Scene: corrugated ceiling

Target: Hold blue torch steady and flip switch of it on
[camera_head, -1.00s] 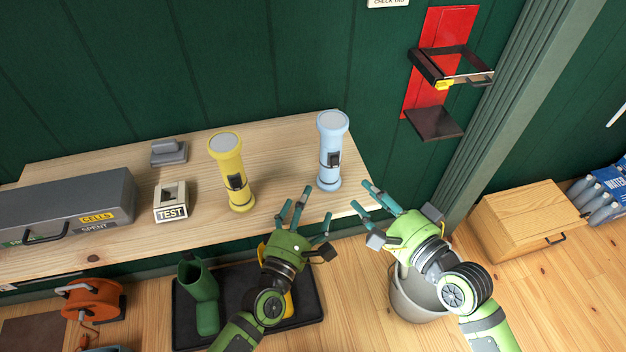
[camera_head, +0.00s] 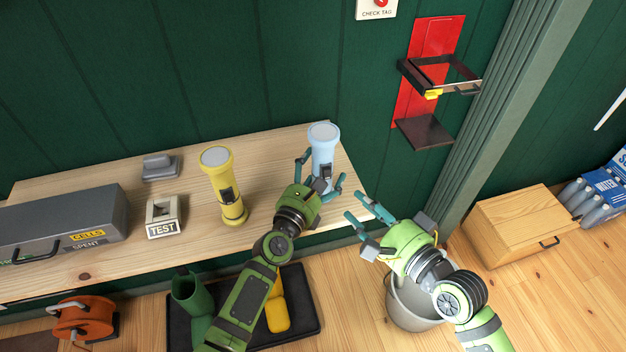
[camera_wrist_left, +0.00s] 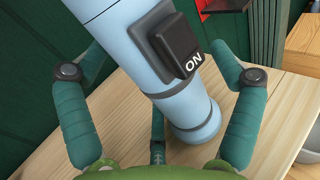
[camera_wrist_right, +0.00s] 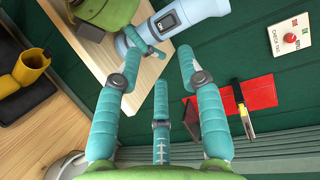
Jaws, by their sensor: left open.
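The blue torch (camera_head: 323,148) stands upright on the wooden bench near its right end. In the left wrist view its body (camera_wrist_left: 125,48) fills the middle, with a black switch (camera_wrist_left: 177,45) marked ON. My left gripper (camera_head: 322,178) is open, its fingers on both sides of the torch's lower body; I cannot tell whether they touch it. The left gripper (camera_wrist_left: 158,110) hides part of the torch in the head view. My right gripper (camera_head: 357,222) is open and empty, in front of the bench's right end. The torch also shows in the right wrist view (camera_wrist_right: 195,25).
A yellow torch (camera_head: 225,185) stands left of the blue one on the bench (camera_head: 120,200). A TEST block (camera_head: 163,217) and a grey cells box (camera_head: 60,222) are further left. A red wall bracket (camera_head: 437,75) is at the right. A bucket (camera_head: 408,305) stands below my right gripper.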

